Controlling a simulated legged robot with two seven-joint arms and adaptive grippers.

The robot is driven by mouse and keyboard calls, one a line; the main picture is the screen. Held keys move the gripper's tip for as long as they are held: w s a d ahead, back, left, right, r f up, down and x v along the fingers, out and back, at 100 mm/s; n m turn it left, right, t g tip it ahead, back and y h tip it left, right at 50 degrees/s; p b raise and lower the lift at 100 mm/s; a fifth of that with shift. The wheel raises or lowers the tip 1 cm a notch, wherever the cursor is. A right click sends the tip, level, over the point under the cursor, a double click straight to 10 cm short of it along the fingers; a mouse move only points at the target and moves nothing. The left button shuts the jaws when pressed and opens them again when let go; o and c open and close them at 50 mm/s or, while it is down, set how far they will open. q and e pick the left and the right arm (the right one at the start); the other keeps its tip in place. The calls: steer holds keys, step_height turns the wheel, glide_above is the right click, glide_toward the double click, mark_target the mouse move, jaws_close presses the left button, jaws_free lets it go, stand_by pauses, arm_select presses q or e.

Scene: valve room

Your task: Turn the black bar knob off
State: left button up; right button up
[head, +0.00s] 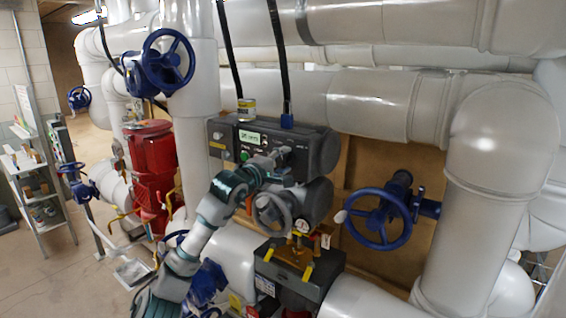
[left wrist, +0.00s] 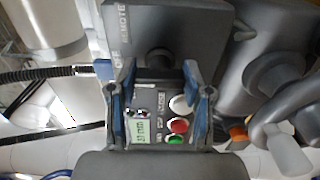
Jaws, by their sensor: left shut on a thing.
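The grey control box (head: 318,150) is mounted in front of the white pipes in the head view. My left gripper (head: 277,162) reaches up to its front panel from the lower left. In the left wrist view my left gripper (left wrist: 160,70) has its two blue-grey fingers on either side of the black bar knob (left wrist: 158,62), and it is shut on it. The fingers partly hide the knob, and I cannot read its setting. The word REMOTE is printed beside it. In the head view the knob is hidden behind the gripper. My right gripper is in neither view.
The panel also has a lit display (left wrist: 143,130), a red button (left wrist: 179,126) and a green button (left wrist: 175,141). A grey handwheel (head: 271,212) sits below the box. A blue handwheel (head: 379,219) stands to the right.

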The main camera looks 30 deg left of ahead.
arm_select(q)
steer(key=shift+f, duration=0.2)
steer(key=o, duration=1.2)
steer(key=shift+w, duration=0.1)
steer(key=shift+c, duration=0.2)
steer(key=shift+w+a, duration=0.15)
steer(key=shift+a, duration=0.05)
steer(key=s+a, duration=0.1)
steer(key=s, duration=1.1)
steer(key=shift+f, duration=0.15)
